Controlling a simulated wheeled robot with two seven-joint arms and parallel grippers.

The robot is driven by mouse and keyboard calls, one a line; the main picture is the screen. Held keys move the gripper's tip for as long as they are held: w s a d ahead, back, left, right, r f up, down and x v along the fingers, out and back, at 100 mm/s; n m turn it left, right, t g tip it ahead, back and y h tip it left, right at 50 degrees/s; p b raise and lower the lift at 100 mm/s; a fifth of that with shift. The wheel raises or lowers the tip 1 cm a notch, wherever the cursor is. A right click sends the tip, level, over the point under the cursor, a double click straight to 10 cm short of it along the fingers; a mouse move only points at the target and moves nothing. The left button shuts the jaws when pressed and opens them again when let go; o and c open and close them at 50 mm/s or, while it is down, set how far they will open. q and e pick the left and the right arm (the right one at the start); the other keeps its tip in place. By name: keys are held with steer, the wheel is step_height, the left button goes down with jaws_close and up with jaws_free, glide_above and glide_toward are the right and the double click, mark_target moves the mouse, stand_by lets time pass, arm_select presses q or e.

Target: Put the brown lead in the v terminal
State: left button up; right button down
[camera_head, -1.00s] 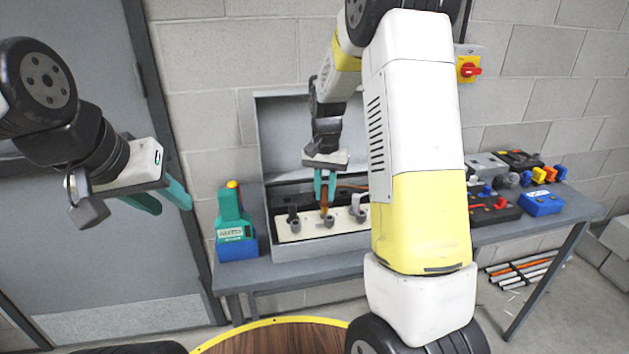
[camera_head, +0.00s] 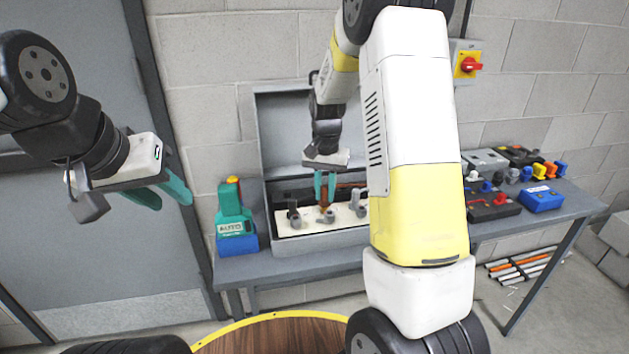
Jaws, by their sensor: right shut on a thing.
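My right gripper (camera_head: 325,185) points down over the white terminal strip (camera_head: 310,226) in the open grey box on the bench. It is shut on the brown lead (camera_head: 324,200), which hangs upright between the teal fingers. The lead's lower end is at the middle grey terminal (camera_head: 327,217); I cannot tell whether it is inside or just above. Another grey terminal (camera_head: 295,218) is to its left and one (camera_head: 359,208) to its right, partly by my arm. Terminal letters are too small to read. My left gripper (camera_head: 166,197) is open and empty, away at the left before the door.
A green tester with a blue base (camera_head: 237,243) stands left of the box. A blue box (camera_head: 541,200), black cases and coloured clamps lie on the right of the bench (camera_head: 290,264). A red-yellow switch (camera_head: 467,65) is on the wall. My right arm hides the middle.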

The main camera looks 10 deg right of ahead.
steer(key=shift+f, duration=1.35)
steer(key=c, duration=1.2)
jaws_free()
steer(key=shift+r, duration=3.9)
steer(key=shift+r, duration=0.1)
